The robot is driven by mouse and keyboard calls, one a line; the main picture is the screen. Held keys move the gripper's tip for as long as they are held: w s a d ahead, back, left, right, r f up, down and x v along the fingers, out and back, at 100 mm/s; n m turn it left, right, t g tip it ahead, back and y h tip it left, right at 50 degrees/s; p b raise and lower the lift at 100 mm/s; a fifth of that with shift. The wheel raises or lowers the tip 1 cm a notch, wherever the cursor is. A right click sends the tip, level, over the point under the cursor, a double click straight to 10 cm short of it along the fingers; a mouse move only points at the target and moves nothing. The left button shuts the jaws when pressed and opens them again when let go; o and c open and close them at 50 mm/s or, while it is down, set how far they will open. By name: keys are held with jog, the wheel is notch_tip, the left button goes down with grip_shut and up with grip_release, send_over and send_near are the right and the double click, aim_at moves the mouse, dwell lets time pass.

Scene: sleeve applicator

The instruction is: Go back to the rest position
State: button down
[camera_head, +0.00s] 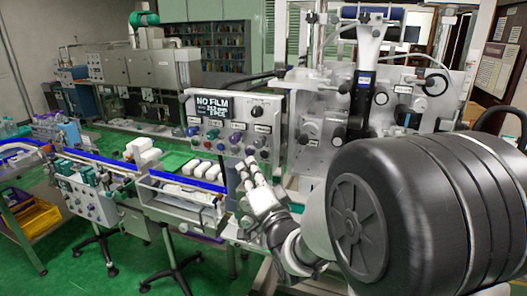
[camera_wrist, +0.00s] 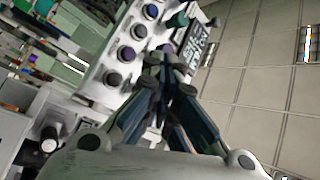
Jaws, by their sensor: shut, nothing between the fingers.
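My gripper (camera_head: 247,174) is in the middle of the head view, at the end of my arm, in front of the lower right part of the control panel (camera_head: 207,110). The panel is white, with a screen reading "NO FILM" and several coloured knobs and buttons. In the wrist view my gripper's fingertips (camera_wrist: 168,68) are together with nothing between them. The same panel (camera_wrist: 110,62) fills the upper middle of that view, tilted, with its buttons beside and beyond the fingers. I cannot tell whether the fingertips touch the panel.
A conveyor with blue rails (camera_head: 92,160) runs from the left towards the panel and carries white items (camera_head: 142,151). The sleeve machine (camera_head: 385,105) stands at the back right. A yellow bin (camera_head: 38,219) sits low at the left. Green floor (camera_head: 130,262) shows between the stands.

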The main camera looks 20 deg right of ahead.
dwell(0.4)
jog(key=s+f+n+g+h, duration=0.1)
jog(key=s+f+n+g, duration=0.2)
jog(key=s, duration=0.8)
jog(key=s+d+f+n+g+h, duration=0.1)
jog(key=s+f+n+g, duration=0.2)
jog(key=s+g, duration=0.4)
jog(key=s+f+n+g, duration=0.4)
jog(key=s+g, duration=0.1)
jog(key=s, duration=1.1)
jog(key=shift+s+d+f+g+h, duration=0.15)
jog(key=shift+s+d+g+h, duration=0.05)
jog(key=shift+s+g+h, duration=0.2)
jog(key=shift+w+d, duration=0.1)
